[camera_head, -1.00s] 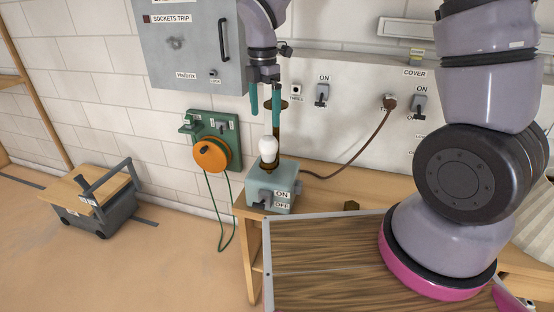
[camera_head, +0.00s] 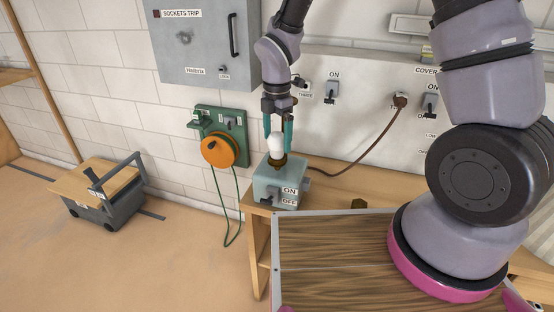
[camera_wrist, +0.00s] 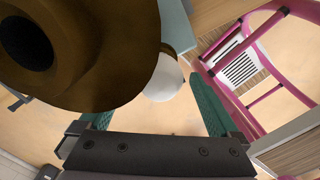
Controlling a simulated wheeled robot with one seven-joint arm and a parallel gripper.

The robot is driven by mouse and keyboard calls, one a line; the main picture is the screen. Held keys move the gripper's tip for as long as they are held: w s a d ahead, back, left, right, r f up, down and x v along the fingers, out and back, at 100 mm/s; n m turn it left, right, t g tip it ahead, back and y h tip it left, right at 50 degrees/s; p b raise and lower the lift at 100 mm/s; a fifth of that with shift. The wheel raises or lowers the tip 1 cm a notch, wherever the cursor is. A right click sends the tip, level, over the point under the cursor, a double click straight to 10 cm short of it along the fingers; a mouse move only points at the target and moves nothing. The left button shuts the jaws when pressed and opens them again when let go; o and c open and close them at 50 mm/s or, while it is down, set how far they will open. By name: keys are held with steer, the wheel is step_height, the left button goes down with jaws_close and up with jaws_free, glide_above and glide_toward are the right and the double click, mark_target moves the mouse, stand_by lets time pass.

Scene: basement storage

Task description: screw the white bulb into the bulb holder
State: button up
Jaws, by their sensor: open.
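The white bulb (camera_head: 277,146) stands upright in the brass collar (camera_head: 278,160) on top of a grey-green switch box (camera_head: 276,186). My gripper (camera_head: 278,139) points down over it. Its two teal fingers are open, one on each side of the bulb's upper part in the head view, with no clear contact. In the wrist view the bulb (camera_wrist: 164,78) shows between and beyond the fingers. A large brown round piece with a dark opening (camera_wrist: 85,50) is close to the wrist camera and partly covers the bulb. I cannot tell whether it is the bulb holder.
The switch box stands on a wooden bench (camera_head: 340,182). Behind are a grey wall cabinet (camera_head: 200,45), a green panel with an orange reel (camera_head: 218,150) and a brown cable (camera_head: 375,138). A pink frame (camera_wrist: 250,60) shows right in the wrist view.

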jaws_close()
steer(key=m, duration=0.2)
steer(key=shift+m, duration=0.4)
steer(key=shift+o, duration=0.2)
jaws_free()
steer(key=shift+r, duration=4.5)
